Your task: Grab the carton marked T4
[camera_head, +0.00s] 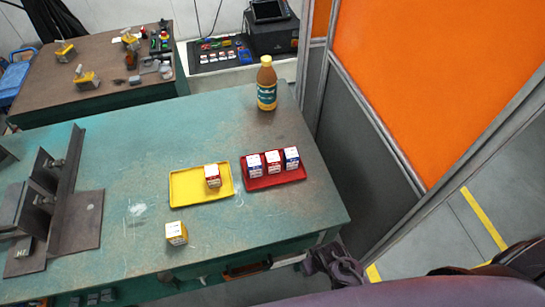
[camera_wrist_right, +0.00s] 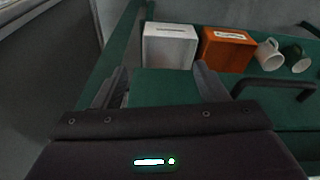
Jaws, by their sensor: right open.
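Several small cartons stand on the green table in the head view; I cannot read T4 on any of them. A red-and-white carton (camera_head: 212,176) stands in the yellow tray (camera_head: 185,188). The red tray (camera_head: 277,183) holds a left carton (camera_head: 254,167), a middle red-and-white carton (camera_head: 273,163) and a right blue-and-white carton (camera_head: 291,159) in a row. A yellow-and-white carton (camera_head: 176,233) stands on the bare table near its front edge. My right gripper (camera_wrist_right: 160,80) is open and empty in the right wrist view, away from these cartons. My left gripper is not in view.
A brown bottle (camera_head: 266,84) stands behind the red tray. Dark metal fixtures (camera_head: 60,205) occupy the table's left. An orange-panelled partition (camera_head: 435,85) rises at right. The wrist view shows a white box (camera_wrist_right: 170,46), an orange box (camera_wrist_right: 226,52) and mugs on a green surface.

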